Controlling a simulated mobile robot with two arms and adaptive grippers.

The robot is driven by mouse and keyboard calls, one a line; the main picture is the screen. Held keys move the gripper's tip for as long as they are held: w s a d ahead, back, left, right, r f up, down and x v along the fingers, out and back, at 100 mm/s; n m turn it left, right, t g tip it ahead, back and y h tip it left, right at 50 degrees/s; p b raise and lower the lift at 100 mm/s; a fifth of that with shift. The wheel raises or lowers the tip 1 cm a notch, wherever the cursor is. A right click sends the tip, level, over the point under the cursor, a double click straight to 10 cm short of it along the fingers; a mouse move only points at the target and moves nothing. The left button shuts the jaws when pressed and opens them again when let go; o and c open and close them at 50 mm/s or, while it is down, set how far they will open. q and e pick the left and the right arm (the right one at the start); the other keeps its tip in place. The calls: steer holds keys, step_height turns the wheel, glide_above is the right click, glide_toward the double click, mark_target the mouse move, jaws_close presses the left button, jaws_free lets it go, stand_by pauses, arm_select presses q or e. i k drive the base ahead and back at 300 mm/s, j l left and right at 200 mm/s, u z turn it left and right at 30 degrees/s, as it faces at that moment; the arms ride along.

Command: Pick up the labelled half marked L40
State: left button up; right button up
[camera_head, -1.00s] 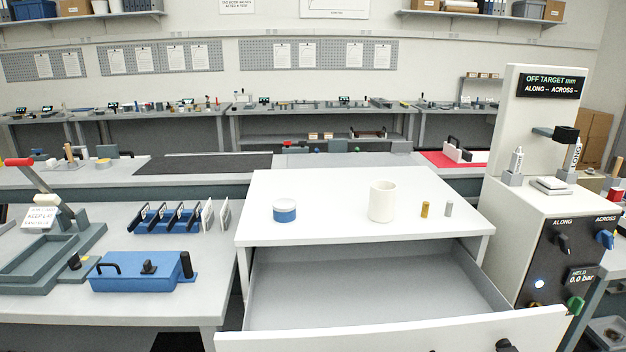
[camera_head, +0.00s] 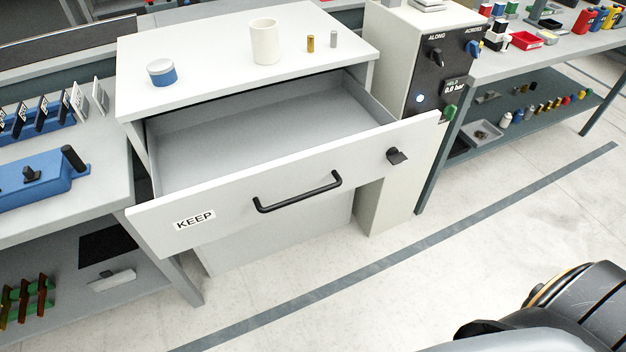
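I can read no L40 mark in view. A small gold-coloured cylinder (camera_head: 310,43) and a small grey cylinder (camera_head: 334,39) stand upright on the white cabinet top (camera_head: 215,60); I see no label on either. The drawer (camera_head: 250,130) below is pulled open, and its visible floor is bare. Its front has a KEEP label (camera_head: 194,219) and a black bar handle (camera_head: 298,192). A dark and grey part of my own body shows at the lower right. Neither gripper can be made out.
A white cup (camera_head: 264,42) and a blue-and-white round tub (camera_head: 161,72) stand on the cabinet top. A blue fixture (camera_head: 35,182) sits on the left bench. The control box (camera_head: 432,62) stands right of the cabinet. The floor (camera_head: 480,230) in front is clear.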

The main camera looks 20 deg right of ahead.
mark_target(64, 106)
steer(key=z, duration=0.45)
steer(key=j+z, duration=0.45)
steer(key=j, duration=0.2)
steer(key=j+z, duration=0.5)
steer(key=j, duration=0.2)
